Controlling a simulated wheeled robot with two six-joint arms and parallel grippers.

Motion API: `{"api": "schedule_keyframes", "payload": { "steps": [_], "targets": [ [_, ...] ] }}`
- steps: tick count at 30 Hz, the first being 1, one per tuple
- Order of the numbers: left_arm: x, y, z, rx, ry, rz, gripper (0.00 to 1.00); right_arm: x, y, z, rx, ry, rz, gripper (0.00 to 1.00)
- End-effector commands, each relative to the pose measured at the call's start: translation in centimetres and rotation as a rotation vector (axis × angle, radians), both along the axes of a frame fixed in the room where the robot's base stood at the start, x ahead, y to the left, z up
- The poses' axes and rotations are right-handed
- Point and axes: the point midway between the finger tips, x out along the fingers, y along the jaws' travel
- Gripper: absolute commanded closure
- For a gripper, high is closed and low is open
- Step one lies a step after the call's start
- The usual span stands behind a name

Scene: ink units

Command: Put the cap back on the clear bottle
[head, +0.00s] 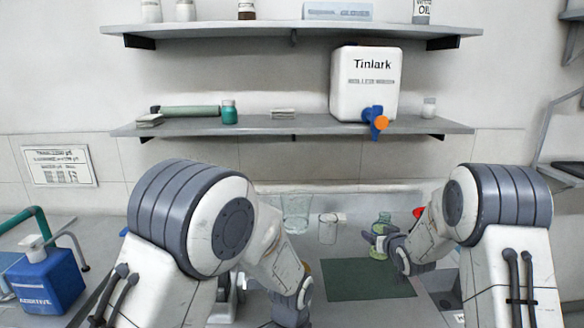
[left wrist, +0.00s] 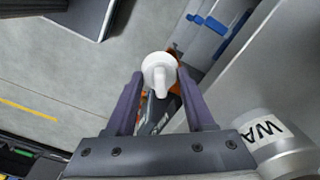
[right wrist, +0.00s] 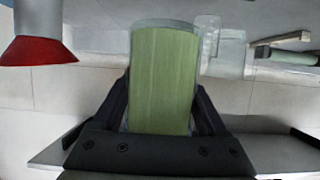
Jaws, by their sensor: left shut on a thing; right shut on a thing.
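The clear bottle (head: 379,247), green-tinted, is upright above the rear edge of the dark green mat. My right gripper (head: 385,243) is shut around its body. In the right wrist view the pale green bottle (right wrist: 165,70) fills the space between the fingers; its mouth is hidden there. My left gripper (left wrist: 160,88) is shut on a small round white cap with a nozzle (left wrist: 160,72), between its fingertips. In the head view my left gripper is hidden or out of frame below my left forearm.
A dark green mat (head: 365,280) lies on the grey bench. A clear beaker (head: 297,212) and a smaller glass (head: 327,229) stand behind it. A red-topped container (head: 419,212) is close to my right arm. A blue additive jug (head: 48,280) stands at left.

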Motion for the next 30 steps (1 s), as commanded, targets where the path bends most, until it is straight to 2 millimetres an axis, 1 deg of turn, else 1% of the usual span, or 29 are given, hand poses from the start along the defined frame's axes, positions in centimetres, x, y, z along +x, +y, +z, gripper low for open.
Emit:
{"api": "schedule_keyframes", "payload": {
  "steps": [1,6,9,12,15,18,19,23,26,29,30],
  "targets": [
    [-0.1,2.1,-0.6,0.003,0.005,0.097,0.97,0.1,-0.1,0.2,0.000,-0.005,-0.001,1.00],
    [-0.2,8.9,-2.8,0.002,0.005,0.466,0.97,0.0,-0.2,0.2,-0.001,-0.005,-0.002,1.00],
    [-0.2,12.0,-3.9,0.002,0.004,0.638,0.97,0.0,-0.2,0.2,-0.001,-0.005,-0.002,1.00],
    [-0.2,14.4,-4.7,0.001,0.003,0.772,0.97,0.0,-0.2,0.2,-0.001,-0.005,-0.002,1.00],
    [-0.3,16.3,-5.3,0.000,0.003,0.876,0.97,0.0,-0.2,0.2,-0.001,-0.005,-0.002,1.00],
    [-0.3,18.0,-5.9,0.000,0.003,0.972,0.97,0.0,-0.2,0.2,0.000,-0.005,-0.002,1.00],
    [-0.2,18.2,-5.9,0.000,0.001,0.983,0.97,-0.2,0.0,0.0,0.002,-0.003,-0.001,1.00],
    [-0.2,17.9,-5.8,-0.001,0.001,0.970,0.97,-2.3,1.6,-1.2,0.021,-0.002,0.006,1.00],
    [-0.2,17.9,-5.8,-0.001,0.001,0.969,0.97,-4.1,2.8,-2.0,0.031,-0.003,0.006,1.00],
    [-0.2,17.8,-5.8,-0.001,0.001,0.967,0.98,-6.5,4.0,-3.0,0.037,-0.002,0.002,1.00],
    [-0.2,17.8,-5.8,-0.001,0.001,0.967,0.98,-7.6,4.4,-3.4,0.038,-0.001,-0.002,1.00]
  ]
}}
